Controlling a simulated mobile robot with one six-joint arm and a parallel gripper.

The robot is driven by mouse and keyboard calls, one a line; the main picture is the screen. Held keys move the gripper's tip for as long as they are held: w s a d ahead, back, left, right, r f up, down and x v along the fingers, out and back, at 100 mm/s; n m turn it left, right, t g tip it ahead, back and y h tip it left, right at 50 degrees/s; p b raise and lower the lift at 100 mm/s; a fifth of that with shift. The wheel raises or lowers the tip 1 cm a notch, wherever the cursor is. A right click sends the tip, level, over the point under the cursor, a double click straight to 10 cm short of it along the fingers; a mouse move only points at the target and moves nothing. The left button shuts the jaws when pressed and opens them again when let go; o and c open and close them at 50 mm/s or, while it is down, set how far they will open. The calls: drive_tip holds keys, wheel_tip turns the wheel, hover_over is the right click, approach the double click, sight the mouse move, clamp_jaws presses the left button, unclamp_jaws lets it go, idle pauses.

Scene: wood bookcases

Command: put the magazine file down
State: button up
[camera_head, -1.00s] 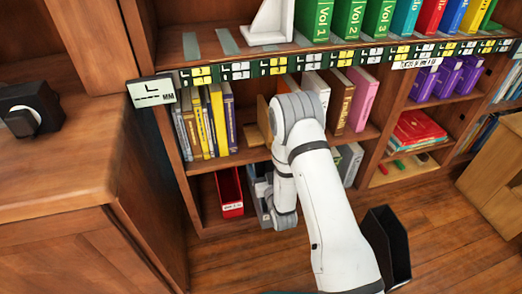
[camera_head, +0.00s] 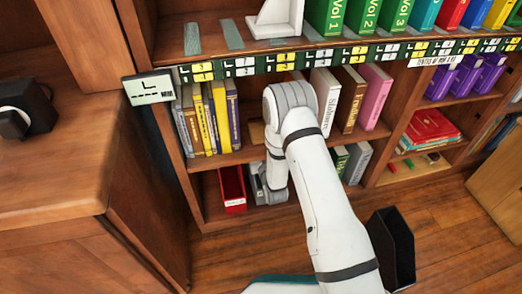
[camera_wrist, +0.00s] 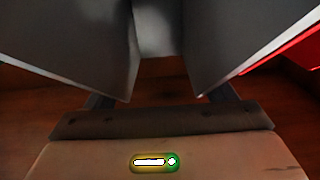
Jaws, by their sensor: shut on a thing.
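The grey magazine file (camera_head: 256,189) is in the left bay of the bottom shelf, just right of the red magazine file (camera_head: 232,188). My arm hides much of it in the head view. The fingertips are hidden in the head view. Whether the file's base touches the shelf board cannot be told. A red strip of the red file (camera_wrist: 300,50) shows at the right of the wrist view.
Grey and green books (camera_head: 354,162) stand to the right in the same bottom bay. The shelf above holds yellow and blue books (camera_head: 212,118). A wooden cabinet (camera_head: 75,190) stands close on the left. A black open bin (camera_head: 391,245) is at lower right.

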drive_tip(key=shift+w+d+f+b, duration=0.1)
drive_tip(key=shift+d+f+b, duration=0.1)
drive_tip(key=shift+f, duration=0.35)
drive_tip(key=shift+w+d+f+b, duration=0.1)
drive_tip(key=shift+f+b, duration=0.1)
drive_tip(key=shift+f, duration=0.35)
drive_tip(key=shift+s+f, duration=0.1)
drive_tip(key=o, duration=1.5)
drive_tip(key=shift+f, duration=0.1)
drive_tip(key=shift+o, duration=0.2)
drive_tip(key=p+v, duration=0.4)
drive_tip(key=v, duration=0.8)
drive_tip(key=shift+p, duration=0.3)
drive_tip(key=shift+a, duration=0.1)
